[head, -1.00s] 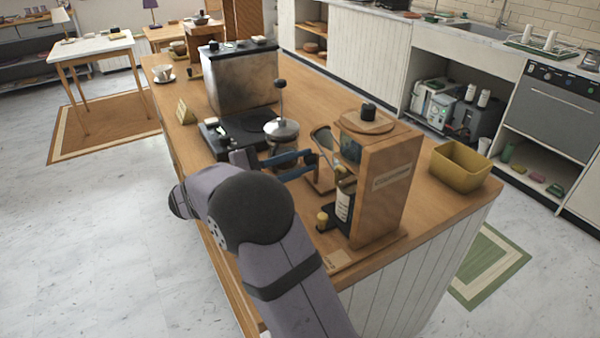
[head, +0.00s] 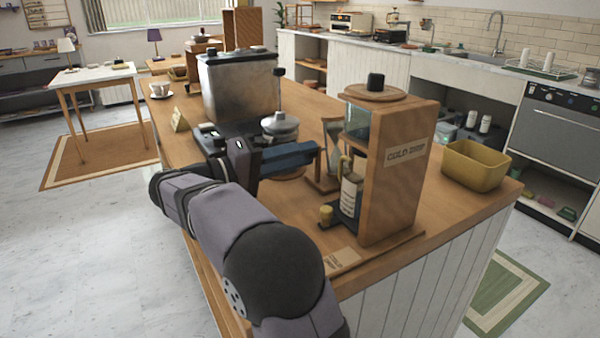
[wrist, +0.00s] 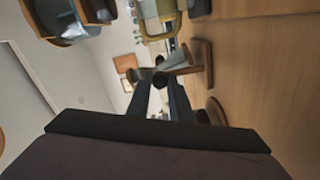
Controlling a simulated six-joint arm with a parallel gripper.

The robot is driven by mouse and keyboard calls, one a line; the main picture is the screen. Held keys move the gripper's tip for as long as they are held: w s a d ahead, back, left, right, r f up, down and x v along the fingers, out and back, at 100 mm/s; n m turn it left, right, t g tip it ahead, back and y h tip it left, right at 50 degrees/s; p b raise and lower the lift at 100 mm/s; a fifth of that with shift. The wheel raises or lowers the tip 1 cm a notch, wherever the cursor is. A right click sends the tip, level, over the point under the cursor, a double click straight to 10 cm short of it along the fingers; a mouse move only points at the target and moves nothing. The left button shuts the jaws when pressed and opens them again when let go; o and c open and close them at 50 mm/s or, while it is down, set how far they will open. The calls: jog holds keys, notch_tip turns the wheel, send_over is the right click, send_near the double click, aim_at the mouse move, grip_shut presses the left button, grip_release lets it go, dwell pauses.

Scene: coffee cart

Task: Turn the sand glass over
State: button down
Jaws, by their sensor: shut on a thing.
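The sand glass (head: 332,133) has wooden end plates and a clear glass body. It stands upright on the wooden counter, left of the cold drip stand. My gripper (head: 317,150) reaches it from the left, with blue-grey fingers level at its waist, and is shut on it. In the wrist view the sand glass (wrist: 181,59) shows sideways, with its base toward the counter on the right. There the fingertips of my gripper (wrist: 160,78) meet at its narrow middle. The fingers hide part of the glass.
The cold drip stand (head: 400,170) with a labelled bottle (head: 351,194) is close on the right. A coffee machine (head: 240,90) and a lidded metal pot (head: 280,124) are behind my gripper. A yellow bin (head: 475,165) sits at the counter's right end.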

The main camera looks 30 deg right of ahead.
jog(key=shift+f+m+b, duration=0.1)
jog(key=shift+m+b, duration=1.2)
jog(key=shift+b, duration=0.15)
jog(key=c, duration=1.6)
grip_release()
jog(key=shift+a, duration=0.1)
jog(key=shift+a+p, duration=0.55)
jog(key=shift+a, duration=3)
